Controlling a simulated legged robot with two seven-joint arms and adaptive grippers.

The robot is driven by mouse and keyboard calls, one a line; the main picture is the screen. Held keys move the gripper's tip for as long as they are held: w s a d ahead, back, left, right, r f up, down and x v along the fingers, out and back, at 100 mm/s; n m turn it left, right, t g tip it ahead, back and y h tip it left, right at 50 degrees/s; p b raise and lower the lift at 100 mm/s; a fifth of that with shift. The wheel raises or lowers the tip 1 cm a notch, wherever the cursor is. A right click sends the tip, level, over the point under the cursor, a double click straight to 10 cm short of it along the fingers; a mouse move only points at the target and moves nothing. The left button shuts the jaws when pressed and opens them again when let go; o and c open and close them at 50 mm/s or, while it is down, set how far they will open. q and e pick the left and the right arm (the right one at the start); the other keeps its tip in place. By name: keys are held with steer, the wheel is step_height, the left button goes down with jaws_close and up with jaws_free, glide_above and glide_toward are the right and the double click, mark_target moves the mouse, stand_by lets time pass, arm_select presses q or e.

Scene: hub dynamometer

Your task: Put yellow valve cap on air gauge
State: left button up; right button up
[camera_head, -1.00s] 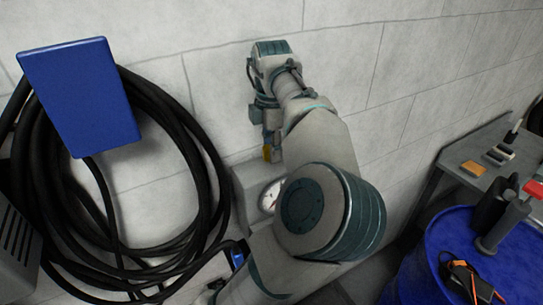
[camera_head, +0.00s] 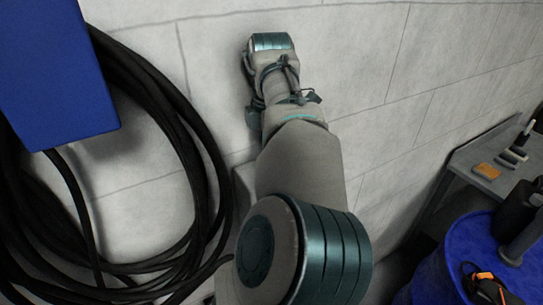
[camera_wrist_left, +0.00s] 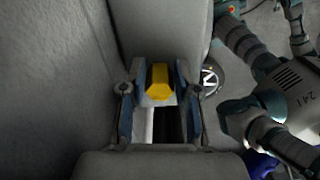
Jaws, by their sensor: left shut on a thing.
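The yellow valve cap (camera_wrist_left: 160,82) is between the two fingers of my left gripper (camera_wrist_left: 158,92) in the left wrist view, and the gripper is shut on it. A round dial with a pale face and dark marks (camera_wrist_left: 208,80) shows right of the gripper there, apart from the cap; it looks like the air gauge. In the head view my left arm reaches up along the wall, and its links hide the cap, the fingers and the gauge. My right gripper is not in view.
Black hose coils (camera_head: 190,150) and a blue panel (camera_head: 55,75) are at left in the head view. A pale block wall (camera_head: 360,60) stands behind my arm. A blue drum (camera_head: 445,270) and grey bench (camera_head: 470,165) are at right.

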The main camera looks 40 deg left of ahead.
arm_select(q)
steer(key=shift+a, duration=0.1)
steer(key=shift+d, duration=0.2)
steer(key=shift+d+f, duration=0.15)
steer(key=shift+d, duration=0.05)
steer(key=o, duration=0.6)
steer(key=shift+d, duration=0.1)
steer(key=shift+o, duration=0.2)
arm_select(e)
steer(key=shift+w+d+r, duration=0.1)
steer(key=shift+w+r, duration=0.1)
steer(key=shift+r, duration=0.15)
arm_select(q)
steer(key=shift+a, duration=0.25)
